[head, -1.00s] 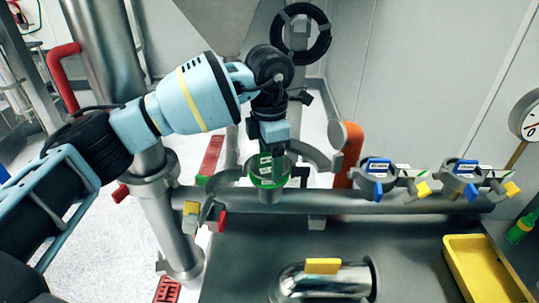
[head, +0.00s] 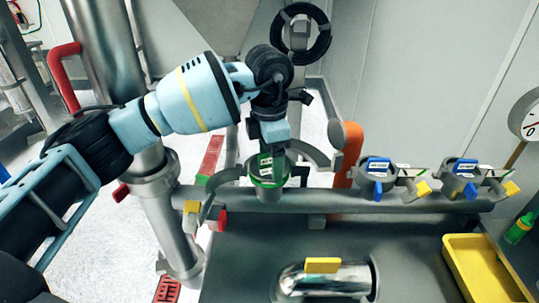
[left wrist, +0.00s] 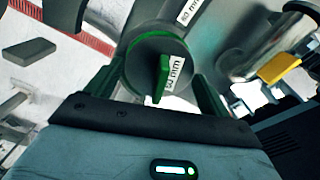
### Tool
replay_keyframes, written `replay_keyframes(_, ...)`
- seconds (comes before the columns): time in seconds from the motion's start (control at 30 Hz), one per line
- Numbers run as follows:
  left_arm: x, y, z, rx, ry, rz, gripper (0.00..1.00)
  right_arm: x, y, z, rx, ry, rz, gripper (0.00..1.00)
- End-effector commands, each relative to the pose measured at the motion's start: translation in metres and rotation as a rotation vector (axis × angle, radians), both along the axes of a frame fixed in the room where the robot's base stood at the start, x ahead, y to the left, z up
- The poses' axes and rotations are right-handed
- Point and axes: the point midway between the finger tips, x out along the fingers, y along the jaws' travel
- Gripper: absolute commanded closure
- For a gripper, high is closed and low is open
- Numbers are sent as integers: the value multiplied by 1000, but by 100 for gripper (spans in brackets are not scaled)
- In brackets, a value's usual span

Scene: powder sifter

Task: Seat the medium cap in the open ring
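The medium cap (left wrist: 140,70) is a round green-edged disc with an upright green handle and a white label; it shows in the left wrist view and, partly hidden, in the head view (head: 266,182). It lies at the mouth of the open ring (head: 240,172) on the grey pipe, whose curved grey jaws stand spread to both sides. Whether it sits fully flat is hard to tell. My left gripper (left wrist: 158,88) points down over the cap. Its two fingers are apart, one on each side of the handle, with visible gaps to it. My right gripper is not in view.
Two clamps with blue and yellow levers (head: 377,172) (head: 465,175) stand farther right along the pipe. A yellow tray (head: 455,265) lies at the lower right. A shiny elbow pipe (head: 325,282) with a yellow lever is in front.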

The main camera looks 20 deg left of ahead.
Motion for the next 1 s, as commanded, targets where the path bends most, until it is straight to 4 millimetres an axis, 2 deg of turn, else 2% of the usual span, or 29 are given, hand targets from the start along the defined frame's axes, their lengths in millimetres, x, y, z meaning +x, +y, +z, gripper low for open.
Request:
replay_keyframes(0.03, -5, 0, -24, 8, 43, -5, 12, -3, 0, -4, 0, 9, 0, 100)
replay_keyframes(0.13, -4, 0, -24, 9, 42, -4, 0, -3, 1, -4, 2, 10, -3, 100)
replay_keyframes(0.63, -3, 2, -25, 10, 40, 3, 0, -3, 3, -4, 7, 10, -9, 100)
replay_keyframes(0.77, -3, 2, -15, 9, 34, 4, 0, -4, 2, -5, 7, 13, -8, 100)
replay_keyframes(1.0, -6, 0, 31, 5, 17, 0, 0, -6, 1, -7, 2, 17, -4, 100)
